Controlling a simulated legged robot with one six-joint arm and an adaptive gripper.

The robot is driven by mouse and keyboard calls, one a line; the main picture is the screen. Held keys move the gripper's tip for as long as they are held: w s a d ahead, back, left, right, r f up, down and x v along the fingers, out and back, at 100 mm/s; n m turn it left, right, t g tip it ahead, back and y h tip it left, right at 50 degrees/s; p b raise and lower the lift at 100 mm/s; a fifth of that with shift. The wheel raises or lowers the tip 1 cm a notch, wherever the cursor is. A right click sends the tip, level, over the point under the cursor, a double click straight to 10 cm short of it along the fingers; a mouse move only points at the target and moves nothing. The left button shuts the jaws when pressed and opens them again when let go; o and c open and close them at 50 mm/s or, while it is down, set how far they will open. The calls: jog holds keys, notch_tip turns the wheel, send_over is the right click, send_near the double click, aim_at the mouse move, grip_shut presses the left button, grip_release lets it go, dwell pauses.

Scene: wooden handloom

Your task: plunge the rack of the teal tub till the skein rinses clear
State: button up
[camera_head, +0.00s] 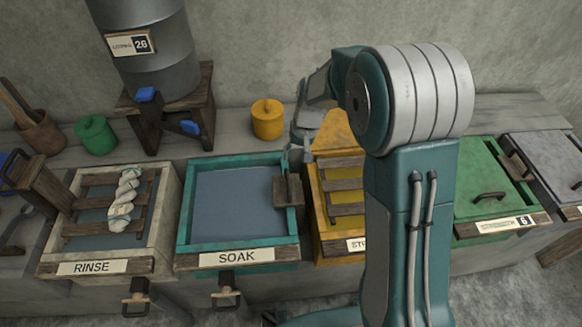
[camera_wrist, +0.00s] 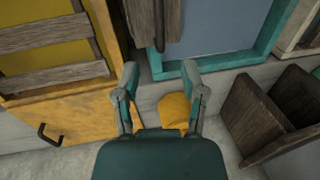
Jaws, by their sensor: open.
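The teal tub (camera_head: 181,222), labelled SOAK, stands in the middle of the row and holds flat grey-blue liquid. A dark wooden grip (camera_head: 288,191) sits at its right rim; no rack slats show in the liquid. A pale skein (camera_head: 123,200) lies twisted on the slatted rack of the tub labelled RINSE, not in the teal tub. My gripper (camera_wrist: 160,78) is open and empty, near the teal tub's back right corner. In the wrist view the wooden grip (camera_wrist: 154,20) is just beyond the fingertips, apart from them. My arm partly hides the gripper in the head view.
A yellow tub (camera_head: 318,215) with a slatted rack adjoins the teal tub on the right. A yellow canister (camera_head: 268,118) stands behind, a green one (camera_head: 95,135) further left. A metal drum (camera_head: 165,70) rests on a wooden stand (camera_head: 205,110). A lidded green tub (camera_head: 487,190) is right.

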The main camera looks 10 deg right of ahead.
aim_at(288, 180)
jog(key=f, duration=0.3)
jog(key=a+f, duration=0.1)
jog(key=f, duration=0.2)
jog(key=a+f, duration=0.1)
jog(key=f, duration=0.2)
jog(key=shift+f, duration=0.35)
grip_shut()
